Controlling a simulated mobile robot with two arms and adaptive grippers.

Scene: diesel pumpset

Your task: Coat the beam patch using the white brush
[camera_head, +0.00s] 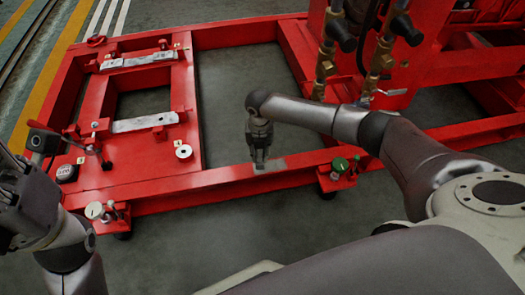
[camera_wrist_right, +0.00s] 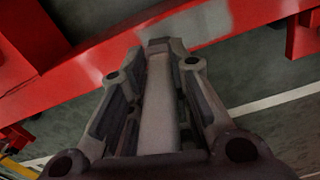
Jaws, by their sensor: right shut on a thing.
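My right gripper (camera_head: 260,154) points down at the red front beam (camera_head: 225,177). It is shut on a pale, long piece, which seems to be the white brush (camera_wrist_right: 160,105), seen between the fingers in the right wrist view. A light grey patch (camera_head: 276,163) lies on the beam top right beside the fingertips. It also shows in the right wrist view (camera_wrist_right: 208,22), beyond and to the right of the brush tip. I cannot tell whether the brush touches the beam. My left arm is at the left edge; its finger state is unclear.
Small jars or knobs stand on brackets at the beam front, one green (camera_head: 340,164) and one cream (camera_head: 94,210). A round white-rimmed part (camera_head: 183,151) sits on the red frame. Brass valves (camera_head: 326,60) rise behind my right arm. The floor inside the frame is clear.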

